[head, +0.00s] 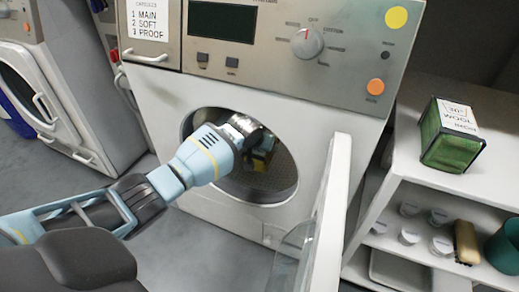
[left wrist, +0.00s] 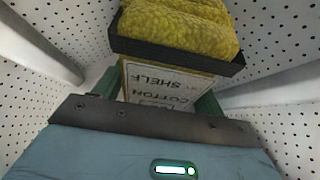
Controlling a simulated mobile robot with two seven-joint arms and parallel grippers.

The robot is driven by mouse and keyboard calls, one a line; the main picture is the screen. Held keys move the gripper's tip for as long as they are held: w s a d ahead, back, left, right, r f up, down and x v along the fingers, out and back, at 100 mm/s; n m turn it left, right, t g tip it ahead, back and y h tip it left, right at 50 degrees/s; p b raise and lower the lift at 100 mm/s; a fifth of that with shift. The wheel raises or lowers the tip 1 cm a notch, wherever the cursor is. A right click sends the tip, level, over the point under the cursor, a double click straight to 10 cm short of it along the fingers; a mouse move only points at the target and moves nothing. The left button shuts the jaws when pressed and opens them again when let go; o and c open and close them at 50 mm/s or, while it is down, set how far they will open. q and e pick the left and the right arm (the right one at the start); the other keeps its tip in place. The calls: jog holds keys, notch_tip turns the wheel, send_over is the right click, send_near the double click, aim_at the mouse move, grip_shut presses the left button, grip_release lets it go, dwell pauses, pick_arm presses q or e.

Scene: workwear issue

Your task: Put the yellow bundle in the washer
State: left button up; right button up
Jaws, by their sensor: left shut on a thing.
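The yellow bundle (left wrist: 180,30) is knobbly yellow cloth in a dark band, with a pale printed tag hanging below that reads COTTON and SHELF. My left gripper (left wrist: 155,90) is shut on it, with green fingers at either side of the tag. The washer (head: 170,95) has its round opening facing me and its door (head: 333,200) swung open to the right. My left arm reaches through the opening, and the bundle is inside the perforated drum (left wrist: 285,130). In the head view the wrist hides most of the bundle and gripper. My right gripper is not in view.
A green bundle (head: 450,150) with a WOOL tag sits on the white shelf unit (head: 410,165) at right. Below are several small cups, a brush (head: 466,242) and a teal container (head: 505,247). Another machine (head: 60,95) stands at left. The open door edge flanks my arm's right side.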

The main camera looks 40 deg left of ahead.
pick_arm(q)
jog(key=shift+w+r, duration=0.1)
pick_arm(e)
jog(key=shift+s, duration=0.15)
pick_arm(q)
jog(key=o, duration=1.2)
jog(key=shift+o, duration=0.2)
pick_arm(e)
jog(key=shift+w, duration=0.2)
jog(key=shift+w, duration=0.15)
pick_arm(q)
jog(key=p+v, duration=0.4)
jog(key=v, duration=0.1)
jog(key=shift+r, duration=0.2)
jog(key=s+d+p, duration=0.2)
jog(key=s+p, duration=0.4)
jog(key=s, duration=0.5)
jog(key=shift+s+d+f, duration=0.2)
jog(key=shift+s+d, duration=0.15)
jog(key=shift+d, duration=0.05)
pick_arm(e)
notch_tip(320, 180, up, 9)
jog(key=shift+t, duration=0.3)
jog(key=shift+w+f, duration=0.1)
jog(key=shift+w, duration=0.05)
